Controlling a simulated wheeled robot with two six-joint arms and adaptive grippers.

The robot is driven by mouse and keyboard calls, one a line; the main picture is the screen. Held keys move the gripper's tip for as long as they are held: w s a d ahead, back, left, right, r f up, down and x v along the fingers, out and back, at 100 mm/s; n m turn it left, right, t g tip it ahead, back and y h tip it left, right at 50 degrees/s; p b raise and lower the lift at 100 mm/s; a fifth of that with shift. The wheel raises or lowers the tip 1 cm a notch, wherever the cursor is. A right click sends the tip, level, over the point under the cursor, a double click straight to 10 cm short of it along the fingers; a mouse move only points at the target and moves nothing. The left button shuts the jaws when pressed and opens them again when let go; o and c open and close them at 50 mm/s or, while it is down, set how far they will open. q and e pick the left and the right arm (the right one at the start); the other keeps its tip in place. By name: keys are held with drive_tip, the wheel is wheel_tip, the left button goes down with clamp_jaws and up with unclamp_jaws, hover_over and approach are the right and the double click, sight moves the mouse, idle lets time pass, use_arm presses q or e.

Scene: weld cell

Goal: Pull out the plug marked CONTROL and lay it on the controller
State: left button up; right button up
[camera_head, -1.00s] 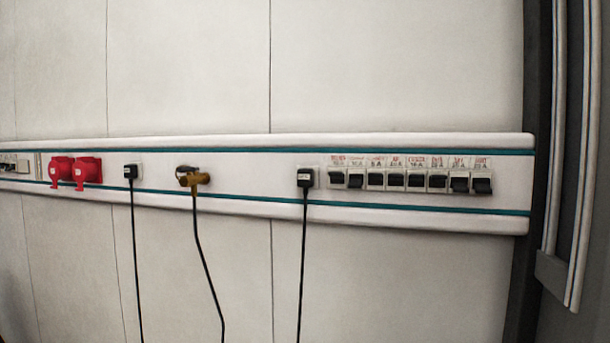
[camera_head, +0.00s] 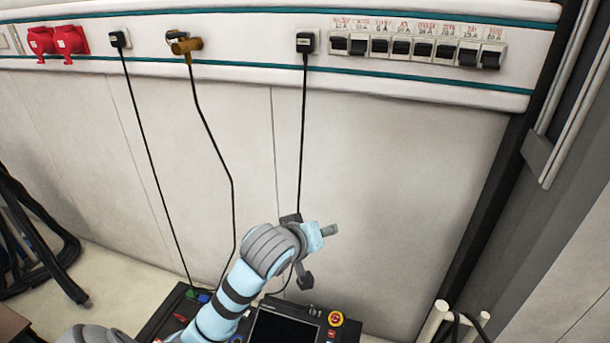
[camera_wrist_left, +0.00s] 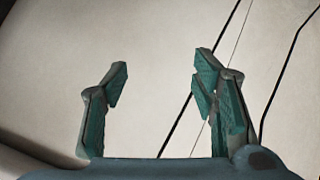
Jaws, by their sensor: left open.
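Three plugs sit in the wall rail: a black plug (camera_head: 119,39) at left, a brass-coloured plug (camera_head: 185,45) in the middle and a black plug (camera_head: 305,43) at right. Their markings are too small to read, so I cannot tell which says CONTROL. A dark unit with a screen (camera_head: 283,328) and a red emergency button stands low at the front, probably the controller. My left gripper (camera_head: 298,248) is well below the rail, partly hidden by its wrist. In the wrist view it (camera_wrist_left: 160,76) is open and empty, facing bare wall and cables. My right gripper is out of view.
Red sockets (camera_head: 56,40) and a row of black breaker switches (camera_head: 420,48) flank the plugs on the rail. Black cables (camera_head: 232,180) hang down the wall. Dark hoses (camera_head: 30,235) lie at left. A dark post (camera_head: 490,200) stands at right.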

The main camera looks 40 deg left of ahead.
use_arm(q)
drive_tip(key=w+a+r+n+t+y, duration=0.1)
drive_tip(key=w+a+r+n+t, duration=0.15)
drive_tip(key=r, duration=0.65)
drive_tip(key=w+a+r+n+t+y, duration=0.1)
drive_tip(key=w+a+r+n, duration=0.2)
drive_tip(key=r, duration=0.6)
drive_tip(key=n+t+y, duration=0.2)
drive_tip(key=n+t, duration=0.1)
drive_tip(key=n, duration=0.5)
approach(303, 44)
drive_tip(key=shift+w+a+r+m, duration=0.1)
drive_tip(key=shift+r+m, duration=0.1)
drive_tip(key=shift+m, duration=0.05)
drive_tip(key=shift+w, duration=0.15)
drive_tip(key=shift+p+x, duration=1.5)
drive_tip(key=shift+x, duration=2.9)
drive_tip(key=shift+f, duration=0.15)
drive_tip(key=shift+c, duration=0.5)
clamp_jaws()
